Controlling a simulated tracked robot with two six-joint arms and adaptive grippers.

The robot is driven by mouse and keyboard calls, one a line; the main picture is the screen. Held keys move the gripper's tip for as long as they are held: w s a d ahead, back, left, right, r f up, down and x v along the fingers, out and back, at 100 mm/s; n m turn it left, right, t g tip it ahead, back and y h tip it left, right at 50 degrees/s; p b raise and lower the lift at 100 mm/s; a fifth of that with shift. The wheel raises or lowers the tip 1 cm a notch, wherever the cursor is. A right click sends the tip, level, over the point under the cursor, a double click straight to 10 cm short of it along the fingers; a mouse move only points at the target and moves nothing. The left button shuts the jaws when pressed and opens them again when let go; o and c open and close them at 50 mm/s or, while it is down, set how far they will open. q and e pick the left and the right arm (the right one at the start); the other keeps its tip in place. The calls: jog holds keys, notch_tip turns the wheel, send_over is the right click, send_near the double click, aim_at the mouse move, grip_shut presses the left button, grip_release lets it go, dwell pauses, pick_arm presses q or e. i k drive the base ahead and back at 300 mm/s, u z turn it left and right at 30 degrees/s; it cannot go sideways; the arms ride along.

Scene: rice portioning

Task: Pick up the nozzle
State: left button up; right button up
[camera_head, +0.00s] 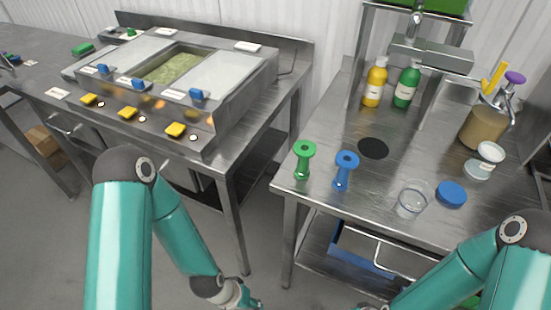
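Two spool-shaped pieces with flared ends stand upright near the left front of the right-hand steel table: a green one (304,160) and, to its right, a blue one (345,170). They look the most like nozzles, but I cannot tell which one the task names. My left gripper (252,304) is low at the bottom edge, below the table tops and away from both pieces, cut off by the frame. My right gripper (366,307) barely shows at the bottom edge, also below the table top. Neither touches the spool pieces. The finger openings cannot be made out.
The right table (310,192) also holds a clear cup (410,205), a blue lid (451,194), yellow (374,84) and green (406,88) bottles, and a brown container (481,128). A dark round hole or disc (373,148) lies behind the blue piece. A steel warmer unit (222,75) stands left.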

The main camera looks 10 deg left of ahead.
aim_at(305, 150)
jog(key=z, duration=1.5)
jog(key=i, duration=0.1)
jog(key=u, duration=2.6)
jog(key=k, duration=1.45)
jog(key=z, duration=0.9)
jog(key=i, duration=1)
